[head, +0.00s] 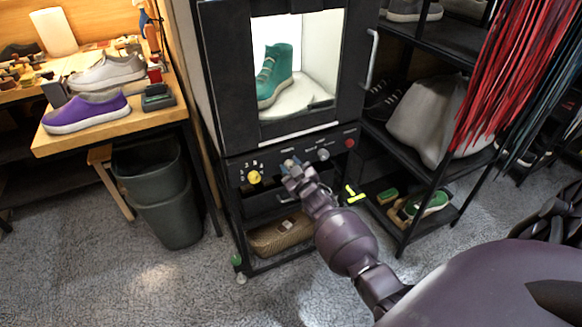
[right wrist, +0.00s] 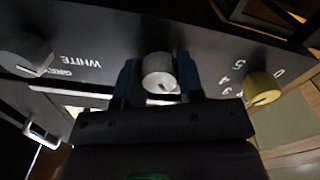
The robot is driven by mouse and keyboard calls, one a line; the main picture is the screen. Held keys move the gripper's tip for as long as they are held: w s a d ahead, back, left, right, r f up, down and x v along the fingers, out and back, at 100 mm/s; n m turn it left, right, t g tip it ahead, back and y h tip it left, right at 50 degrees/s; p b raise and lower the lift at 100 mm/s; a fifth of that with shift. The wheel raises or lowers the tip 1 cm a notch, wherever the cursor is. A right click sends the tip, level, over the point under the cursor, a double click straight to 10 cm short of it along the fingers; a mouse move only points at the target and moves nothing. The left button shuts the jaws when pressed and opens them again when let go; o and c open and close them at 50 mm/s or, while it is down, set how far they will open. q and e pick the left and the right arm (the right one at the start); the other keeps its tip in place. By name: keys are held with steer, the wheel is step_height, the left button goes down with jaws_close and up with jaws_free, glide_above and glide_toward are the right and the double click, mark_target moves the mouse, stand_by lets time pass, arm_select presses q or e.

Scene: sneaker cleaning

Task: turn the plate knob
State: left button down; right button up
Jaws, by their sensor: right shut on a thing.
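The dark cabinet (head: 228,100) has a row of controls under its lit window. A pale grey middle knob (right wrist: 159,68) sits between the blue-grey fingers of my right gripper (right wrist: 159,80), which is shut on it. I take this as the plate knob; its label is not readable. In the head view my right gripper (head: 291,167) reaches the panel from below and mostly covers that knob. A yellow knob (head: 254,177) with numbers is to its left, and a grey knob (head: 323,154) is to its right. My left gripper is not in view.
A teal high-top (head: 272,75) stands on a white plate (head: 303,97) inside the cabinet. A red button (head: 349,143) is at the panel's right end. A bench (head: 150,118) with sneakers and a grey bin (head: 163,203) are left; a black shelf rack (head: 413,165) is right.

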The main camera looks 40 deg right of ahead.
steer(key=n, duration=0.5)
steer(key=shift+f+n+b, duration=0.2)
steer(key=shift+n+b, duration=0.1)
steer(key=shift+b, duration=0.1)
steer(key=shift+n, duration=1.1)
steer(key=shift+n+b, duration=0.4)
steer(key=shift+n, duration=0.5)
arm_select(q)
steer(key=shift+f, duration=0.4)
arm_select(e)
steer(key=shift+n, duration=0.3)
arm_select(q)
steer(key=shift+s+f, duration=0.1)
arm_select(e)
steer(key=o, duration=0.9)
steer(key=shift+r, duration=0.15)
